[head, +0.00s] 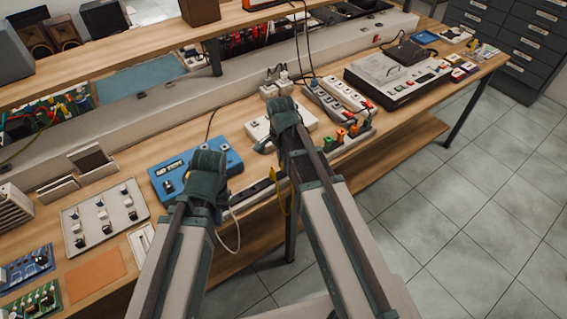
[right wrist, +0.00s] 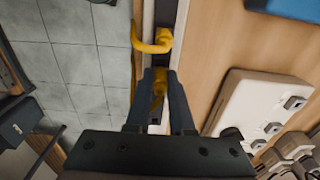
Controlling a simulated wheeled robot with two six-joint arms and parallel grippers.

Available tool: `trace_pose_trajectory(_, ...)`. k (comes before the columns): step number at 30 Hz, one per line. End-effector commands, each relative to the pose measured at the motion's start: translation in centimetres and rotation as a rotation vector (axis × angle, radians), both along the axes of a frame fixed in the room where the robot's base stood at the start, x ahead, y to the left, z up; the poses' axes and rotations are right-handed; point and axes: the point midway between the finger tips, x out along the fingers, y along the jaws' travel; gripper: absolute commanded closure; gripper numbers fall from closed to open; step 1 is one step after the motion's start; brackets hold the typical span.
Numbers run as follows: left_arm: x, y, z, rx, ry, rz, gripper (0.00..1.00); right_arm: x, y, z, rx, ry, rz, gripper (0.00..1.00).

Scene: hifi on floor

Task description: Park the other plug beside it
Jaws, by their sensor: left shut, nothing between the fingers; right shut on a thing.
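A yellow plug (right wrist: 158,88) is between the fingertips of my right gripper (right wrist: 162,76), which is shut on it, over the dark strip along the bench's front edge. A second yellow piece, a plug with a bent lead (right wrist: 153,44), lies just ahead of the fingertips and hooks over the edge. In the head view a yellow lead (head: 283,193) hangs at the bench front beside my right arm, whose fingertips are hidden. My left gripper (head: 207,168) is shut and empty near the blue box; its fingertips are not clearly seen.
A blue box (head: 170,181) and a white device (head: 256,130) stand on the bench near my arms. Power strips (head: 342,93) and a grey machine (head: 397,75) are to the right. A white lead (head: 236,236) hangs at the front. The tiled floor (head: 470,200) is clear.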

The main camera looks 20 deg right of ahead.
Motion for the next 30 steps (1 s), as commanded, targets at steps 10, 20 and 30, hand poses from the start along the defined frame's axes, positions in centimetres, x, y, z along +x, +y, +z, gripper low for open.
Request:
trace_pose_trajectory(10,0.00,0.00,-0.46,0.000,0.000,0.000,1.00,0.00,0.00,-0.46,0.000,0.000,0.000,1.00)
trace_pose_trajectory(20,0.00,0.00,-0.85,0.000,0.000,0.000,1.00,0.00,0.00,-0.84,0.000,0.000,0.000,1.00)
trace_pose_trajectory(30,0.00,0.00,-0.96,0.000,0.000,0.000,1.00,0.00,0.00,-0.95,0.000,0.000,0.000,1.00)
